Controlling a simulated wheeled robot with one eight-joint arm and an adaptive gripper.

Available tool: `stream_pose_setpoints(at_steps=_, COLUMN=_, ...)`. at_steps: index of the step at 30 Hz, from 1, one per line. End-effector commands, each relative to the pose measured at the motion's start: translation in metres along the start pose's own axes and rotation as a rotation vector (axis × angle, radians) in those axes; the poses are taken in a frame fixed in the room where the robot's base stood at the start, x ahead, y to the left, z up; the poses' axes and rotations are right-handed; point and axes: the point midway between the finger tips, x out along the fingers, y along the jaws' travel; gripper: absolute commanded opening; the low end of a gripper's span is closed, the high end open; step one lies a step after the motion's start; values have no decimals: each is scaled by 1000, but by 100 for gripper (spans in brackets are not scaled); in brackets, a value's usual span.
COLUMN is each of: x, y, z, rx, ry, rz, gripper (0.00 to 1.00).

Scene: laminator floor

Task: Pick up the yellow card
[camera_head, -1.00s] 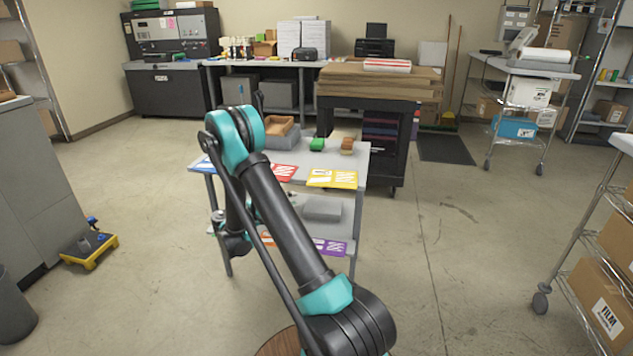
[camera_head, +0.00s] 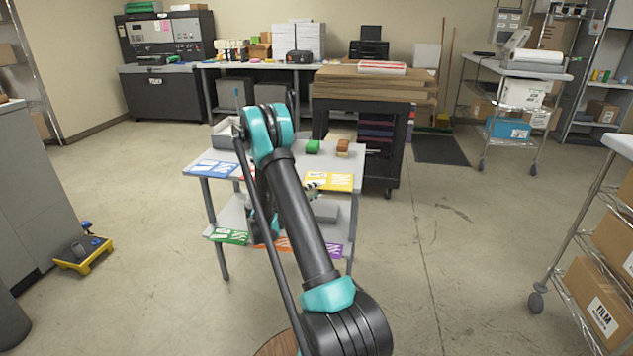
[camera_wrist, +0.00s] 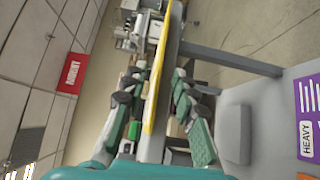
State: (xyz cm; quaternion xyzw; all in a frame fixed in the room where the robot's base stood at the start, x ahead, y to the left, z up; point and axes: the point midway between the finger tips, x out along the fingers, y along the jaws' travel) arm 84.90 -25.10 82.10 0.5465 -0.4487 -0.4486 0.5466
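The yellow card (camera_head: 337,181) lies flat at the front right edge of the small table's top (camera_head: 355,160). My gripper (camera_head: 312,189) is at the card's front left part, partly hidden behind my arm. In the wrist view, the card shows edge-on as a thin yellow strip (camera_wrist: 156,82) beside the grey tabletop edge. My gripper (camera_wrist: 160,77) is open there, with one finger on each side of the card and tabletop edge. I see no clear contact between the fingers and the card.
The lower shelf holds green (camera_head: 228,236) and purple (camera_head: 333,250) cards and a grey block (camera_head: 326,211). A dark cart (camera_head: 398,150) stands close behind.

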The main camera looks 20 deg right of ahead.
Motion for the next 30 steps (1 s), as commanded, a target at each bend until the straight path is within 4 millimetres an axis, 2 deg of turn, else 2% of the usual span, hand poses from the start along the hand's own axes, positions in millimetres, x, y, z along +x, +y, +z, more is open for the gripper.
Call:
stream_pose_setpoints(at_steps=3, x=19, y=1, z=-2, rx=0, ry=-3, rz=0, gripper=28)
stream_pose_setpoints(at_steps=6, x=28, y=1, z=-3, rx=0, ry=0, rz=0, gripper=28)
stream_pose_setpoints(at_steps=13, x=30, y=1, z=-3, rx=0, ry=1, rz=0, gripper=28)
stream_pose_setpoints(at_steps=20, x=30, y=1, z=-3, rx=0, ry=1, rz=0, gripper=0)
stream_pose_setpoints(at_steps=30, x=30, y=1, z=-3, rx=0, ry=1, rz=0, gripper=0)
